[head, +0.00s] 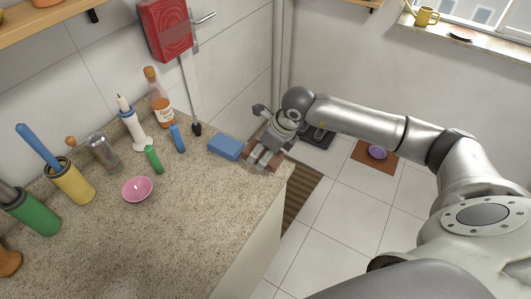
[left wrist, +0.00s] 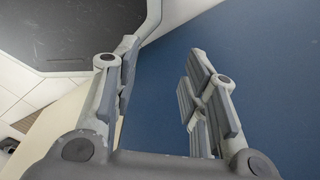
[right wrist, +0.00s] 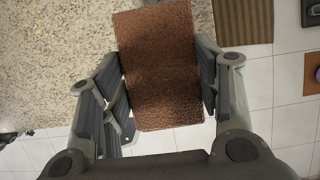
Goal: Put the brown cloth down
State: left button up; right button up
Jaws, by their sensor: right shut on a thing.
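The brown cloth (right wrist: 158,75) shows in the right wrist view as a flat, textured, stiff-looking rectangle. My right gripper (right wrist: 162,62) is shut on it, with a finger along each side. In the head view my right gripper (head: 265,159) is at the far right corner of the speckled counter (head: 200,215), just right of a blue block-like item (head: 224,147). The cloth (head: 278,158) is mostly hidden there by the gripper. I cannot tell whether it touches the counter. My left gripper (left wrist: 160,85) is open and empty in the left wrist view, before a blue surface (left wrist: 260,50).
The front middle of the counter is clear. A striped mat (head: 302,193) lies on the floor beyond the counter edge.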

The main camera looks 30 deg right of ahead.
aim_at(265, 152)
jog(key=w+f, duration=0.1)
jog(key=w+d+f, duration=0.1)
jog(key=shift+d+f+p, duration=0.1)
jog(key=shift+f+p, duration=0.2)
jog(key=shift+p, duration=0.05)
notch_tip(265, 152, down, 3)
jog(key=shift+r+p, duration=0.1)
jog(key=shift+p, duration=0.9)
jog(key=shift+f, duration=0.2)
pick_arm(q)
jog(key=r, duration=0.2)
jog(key=w+r, duration=0.1)
jog(key=shift+d, duration=0.3)
jog(key=shift+f, duration=0.1)
pick_arm(e)
jog(key=shift+f, duration=0.15)
